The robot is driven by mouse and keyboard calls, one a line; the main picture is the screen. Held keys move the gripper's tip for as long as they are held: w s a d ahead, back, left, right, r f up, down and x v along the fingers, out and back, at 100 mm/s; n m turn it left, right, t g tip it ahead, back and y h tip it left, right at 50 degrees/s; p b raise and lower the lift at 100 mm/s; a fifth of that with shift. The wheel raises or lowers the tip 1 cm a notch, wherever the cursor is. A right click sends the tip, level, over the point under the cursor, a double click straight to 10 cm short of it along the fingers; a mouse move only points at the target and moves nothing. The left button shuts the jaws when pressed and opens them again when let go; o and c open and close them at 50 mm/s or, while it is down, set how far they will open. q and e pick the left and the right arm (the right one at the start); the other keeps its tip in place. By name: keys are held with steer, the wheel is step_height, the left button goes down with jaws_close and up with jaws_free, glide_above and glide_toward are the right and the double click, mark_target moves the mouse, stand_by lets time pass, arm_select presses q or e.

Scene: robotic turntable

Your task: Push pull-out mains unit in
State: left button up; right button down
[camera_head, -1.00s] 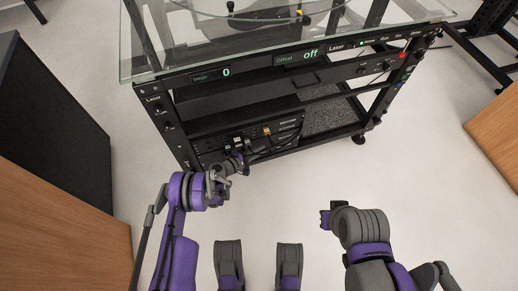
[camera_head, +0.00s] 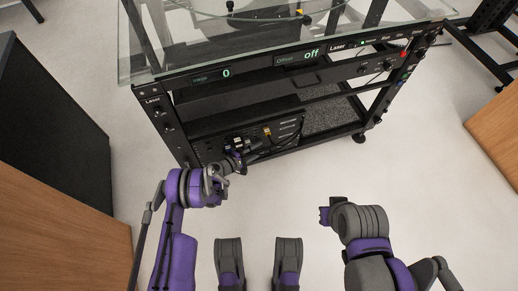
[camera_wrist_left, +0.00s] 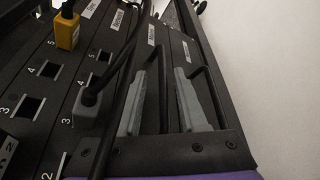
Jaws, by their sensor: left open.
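The mains unit (camera_head: 287,127) is a black panel with sockets and plugs, low in the turntable's frame. Its socket panel also shows close up in the left wrist view (camera_wrist_left: 58,55), with numbered sockets and white labels. My left gripper (camera_head: 240,157) is close in front of this panel in the head view. In the left wrist view my left gripper (camera_wrist_left: 163,95) has its two grey fingers apart, with a dark bar or slot visible between them. Whether a finger touches the unit cannot be told. My right gripper (camera_head: 325,216) is away from the unit, its fingers not clear.
A glass top (camera_head: 215,45) overhangs the black frame. A yellow plug (camera_wrist_left: 67,25) and a grey plug with a black cable (camera_wrist_left: 90,98) stick out near my left fingers. A wood-sided cabinet (camera_head: 50,215) stands at left. Floor (camera_head: 390,165) is clear at right.

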arm_select(q)
steer(key=p+v, duration=0.2)
steer(key=v, duration=0.8)
